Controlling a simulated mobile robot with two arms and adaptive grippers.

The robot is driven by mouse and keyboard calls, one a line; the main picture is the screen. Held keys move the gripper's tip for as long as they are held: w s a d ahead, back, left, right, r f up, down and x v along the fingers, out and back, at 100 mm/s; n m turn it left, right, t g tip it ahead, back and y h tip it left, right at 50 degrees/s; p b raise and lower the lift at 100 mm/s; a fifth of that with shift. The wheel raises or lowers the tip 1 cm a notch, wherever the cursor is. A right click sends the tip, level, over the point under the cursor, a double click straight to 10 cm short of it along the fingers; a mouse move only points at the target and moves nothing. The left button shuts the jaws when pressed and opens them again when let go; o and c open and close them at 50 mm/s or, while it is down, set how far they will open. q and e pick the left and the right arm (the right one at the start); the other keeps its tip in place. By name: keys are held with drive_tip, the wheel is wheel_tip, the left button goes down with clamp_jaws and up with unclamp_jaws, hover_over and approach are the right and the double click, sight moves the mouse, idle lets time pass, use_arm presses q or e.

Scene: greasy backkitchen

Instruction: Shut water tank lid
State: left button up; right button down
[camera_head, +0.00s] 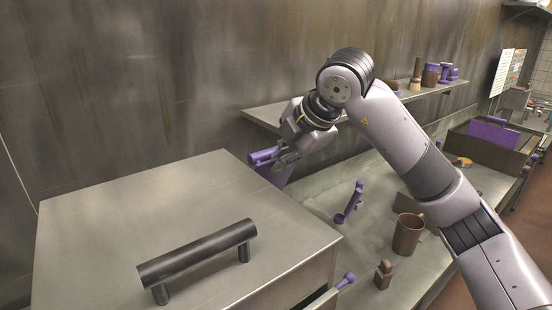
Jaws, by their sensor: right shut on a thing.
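A purple part (272,176), which looks like the water tank lid, stands upright at the back right edge of the large metal box (130,215). My right gripper (280,159) is shut on its upper part, with the arm reaching in from the right. The fingers and wrist hide some of the purple part. The tank itself is hidden behind the box's edge, so I cannot see its opening. My left gripper is not in view.
A thick black handle (198,252) stands up from the box top. On the counter right of the box are a purple-handled tool (349,203), a brown mug (408,234) and a small brown object (383,275). A wall shelf (262,118) runs behind my right wrist.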

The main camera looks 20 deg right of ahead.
drive_tip(key=shift+s+r, duration=0.1)
drive_tip(key=shift+r, duration=0.15)
drive_tip(key=s+b, duration=0.1)
drive_tip(key=s+d+f+b, duration=0.1)
drive_tip(key=shift+s+d, duration=0.15)
drive_tip(key=shift+s, duration=0.25)
drive_tip(key=shift+b, duration=0.35)
drive_tip(key=s+b, duration=0.1)
drive_tip(key=s+d+f+b, duration=0.1)
drive_tip(key=s, duration=0.1)
drive_tip(key=shift+f, duration=0.3)
drive_tip(key=shift+b, duration=0.3)
